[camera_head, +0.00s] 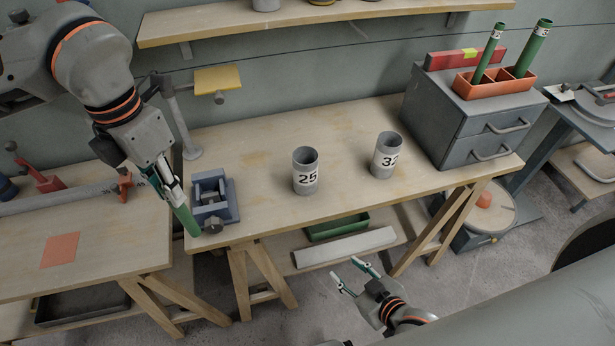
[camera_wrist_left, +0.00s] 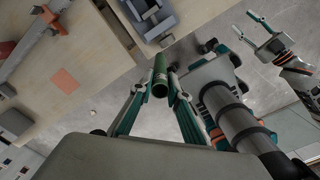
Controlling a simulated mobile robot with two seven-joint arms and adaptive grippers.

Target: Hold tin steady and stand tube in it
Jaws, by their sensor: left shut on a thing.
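Two grey open tins stand upright on the bench, one labelled 25 (camera_head: 305,172) and one whose label starts with 3 (camera_head: 385,155). My left gripper (camera_head: 177,196) is shut on a green tube (camera_head: 187,220), held tilted left of the tins, by the bench's left end. The tube also shows between the fingers in the left wrist view (camera_wrist_left: 160,75). Two more green tubes (camera_head: 489,52) (camera_head: 532,48) stand in an orange holder (camera_head: 494,88) on the grey drawer unit. My right gripper (camera_head: 352,274) is open and empty, low in front of the bench.
A blue-grey vise (camera_head: 214,200) sits at the bench's left end, close to the held tube. The grey drawer unit (camera_head: 470,118) stands at the right end. A lamp-like stand (camera_head: 189,150) rises behind the vise. The bench (camera_head: 250,150) is clear around the tins.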

